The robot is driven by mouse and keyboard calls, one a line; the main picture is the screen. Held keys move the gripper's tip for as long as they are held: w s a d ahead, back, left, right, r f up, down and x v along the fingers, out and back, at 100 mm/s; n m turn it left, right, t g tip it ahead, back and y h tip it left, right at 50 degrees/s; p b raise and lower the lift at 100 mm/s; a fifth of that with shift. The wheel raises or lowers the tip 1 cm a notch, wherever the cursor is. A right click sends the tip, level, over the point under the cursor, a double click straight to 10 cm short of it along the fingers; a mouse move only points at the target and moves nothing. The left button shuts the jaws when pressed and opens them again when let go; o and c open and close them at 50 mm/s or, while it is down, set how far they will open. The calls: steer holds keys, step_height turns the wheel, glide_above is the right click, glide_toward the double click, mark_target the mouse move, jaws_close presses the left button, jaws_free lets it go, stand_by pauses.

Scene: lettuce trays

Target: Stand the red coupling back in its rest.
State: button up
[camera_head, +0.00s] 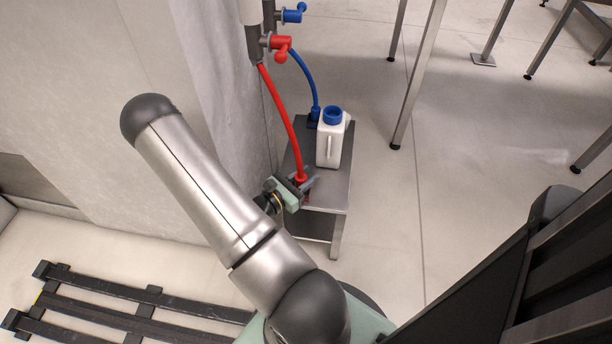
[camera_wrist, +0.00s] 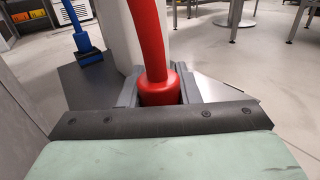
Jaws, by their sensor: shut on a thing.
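The red coupling (camera_head: 301,176) is at the lower end of a red hose (camera_head: 283,112), near the front of a small steel stand. My gripper (camera_head: 304,186) is shut on it. In the wrist view the coupling (camera_wrist: 158,88) is a flared red collar, roughly upright between the two grey fingers (camera_wrist: 159,98). Its lower end and whatever is under it are hidden by my gripper. I cannot tell whether it touches the stand. The red coupling's rest is not clearly visible.
The steel stand (camera_head: 330,193) also bears a white jug (camera_head: 330,148) with a blue cap, close behind my gripper. A blue hose (camera_head: 308,82) ends in a dark rest (camera_head: 313,123) at the back. A wall is left; open floor (camera_head: 390,210) is right.

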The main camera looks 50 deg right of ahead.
steer(key=shift+f, duration=0.3)
steer(key=o, duration=0.8)
steer(key=w+a, duration=0.2)
steer(key=a, duration=0.8)
steer(key=shift+a+p, duration=0.3)
steer(key=shift+a, duration=0.1)
